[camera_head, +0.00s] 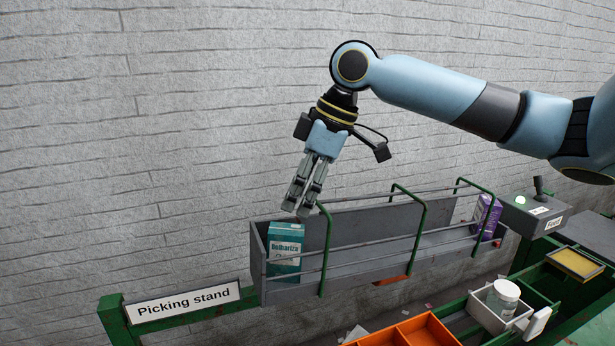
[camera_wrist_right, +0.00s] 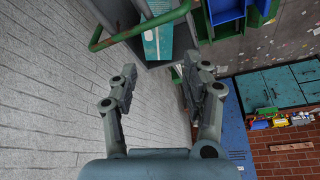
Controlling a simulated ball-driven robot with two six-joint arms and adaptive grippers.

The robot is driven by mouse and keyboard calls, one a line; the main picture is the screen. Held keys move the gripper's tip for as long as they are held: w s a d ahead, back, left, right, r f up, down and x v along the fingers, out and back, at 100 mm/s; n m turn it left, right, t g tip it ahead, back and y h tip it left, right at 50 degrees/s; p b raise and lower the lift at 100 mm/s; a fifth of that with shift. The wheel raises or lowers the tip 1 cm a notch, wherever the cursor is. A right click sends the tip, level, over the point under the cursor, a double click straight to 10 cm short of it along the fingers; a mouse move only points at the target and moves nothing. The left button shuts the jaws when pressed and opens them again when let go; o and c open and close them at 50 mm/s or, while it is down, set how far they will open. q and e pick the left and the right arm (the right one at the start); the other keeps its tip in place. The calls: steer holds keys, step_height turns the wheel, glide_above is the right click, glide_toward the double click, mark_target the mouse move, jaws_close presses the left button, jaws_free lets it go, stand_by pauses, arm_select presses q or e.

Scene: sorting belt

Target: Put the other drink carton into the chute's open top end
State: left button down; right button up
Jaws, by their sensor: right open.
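A teal and white carton (camera_head: 285,265) stands upright in the left end of a long grey trough (camera_head: 360,238) with green hoops. A purple carton (camera_head: 484,222) stands at the trough's right end, partly hidden by a rail and hoop. I cannot tell whether this trough is the chute. My right gripper (camera_head: 299,212) is open and empty, pointing down just above the teal carton. In the right wrist view the teal carton (camera_wrist_right: 157,42) lies ahead of the spread fingers (camera_wrist_right: 160,75), apart from them. My left gripper is not in view.
Green hoops and thin rails cross the trough close to my right gripper. A "Picking stand" sign (camera_head: 184,302) is at lower left. Orange bins (camera_head: 425,330), a grey tray (camera_head: 489,315) with a white jar (camera_head: 503,295), and a control box (camera_head: 535,215) are at right. The brick wall is behind.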

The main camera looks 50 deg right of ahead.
steer(key=shift+v, duration=1.95)
